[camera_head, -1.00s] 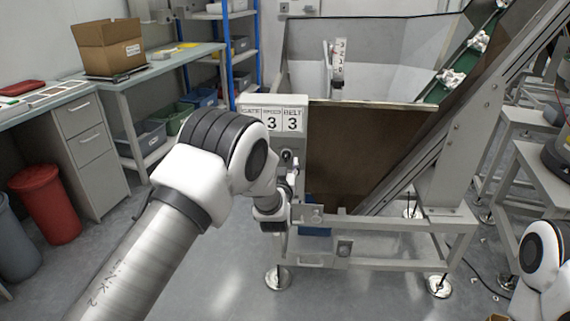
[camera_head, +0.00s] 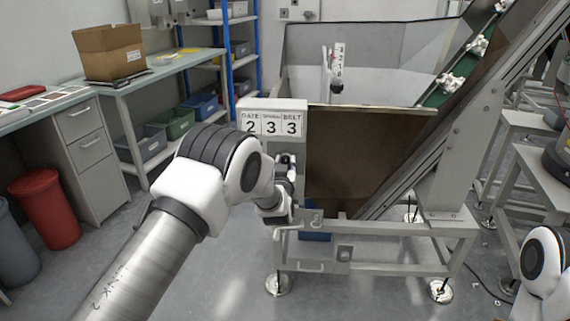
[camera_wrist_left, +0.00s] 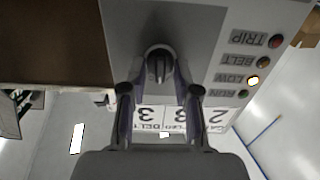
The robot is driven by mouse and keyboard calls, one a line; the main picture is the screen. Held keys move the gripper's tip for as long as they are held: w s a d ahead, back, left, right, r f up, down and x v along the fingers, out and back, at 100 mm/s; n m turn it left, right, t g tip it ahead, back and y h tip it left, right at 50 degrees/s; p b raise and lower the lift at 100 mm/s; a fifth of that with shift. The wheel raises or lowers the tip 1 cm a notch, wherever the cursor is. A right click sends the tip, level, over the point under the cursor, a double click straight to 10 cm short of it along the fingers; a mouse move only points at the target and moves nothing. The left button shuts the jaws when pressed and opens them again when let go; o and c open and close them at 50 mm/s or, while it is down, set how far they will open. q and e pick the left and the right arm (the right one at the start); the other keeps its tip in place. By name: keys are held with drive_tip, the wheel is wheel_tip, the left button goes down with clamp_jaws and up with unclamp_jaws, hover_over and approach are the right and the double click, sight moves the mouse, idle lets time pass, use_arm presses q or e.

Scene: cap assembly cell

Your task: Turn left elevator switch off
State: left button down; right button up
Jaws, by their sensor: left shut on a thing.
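The machine's control panel carries a round dark switch knob (camera_wrist_left: 159,52), seen upside down in the left wrist view. My left gripper (camera_wrist_left: 160,76) has its two fingers on either side of the knob, shut on it. In the head view the left gripper (camera_head: 287,170) is small at the panel's front, below the number cards (camera_head: 271,123) reading 2, 3, 3. The forearm and wrist partly hide the panel there. My right gripper is out of view.
A hopper with a brown front plate (camera_head: 365,155) stands right of the panel. A green inclined belt (camera_head: 437,96) carries white pieces. A bench (camera_head: 170,68) with a cardboard box (camera_head: 107,50) is at the left, beside a red bin (camera_head: 46,207). Open floor lies between.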

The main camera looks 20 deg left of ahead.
use_arm(q)
drive_tip(key=shift+n, duration=0.4)
drive_tip(key=n+b, duration=0.1)
drive_tip(key=n, duration=0.2)
drive_tip(key=shift+a+f+n, duration=0.1)
drive_tip(key=shift+n, duration=0.2)
drive_tip(key=n+b, duration=0.1)
drive_tip(key=n, duration=0.3)
drive_tip(key=shift+a, duration=0.1)
drive_tip(key=shift+n, duration=0.3)
drive_tip(key=c, duration=0.9)
unclamp_jaws()
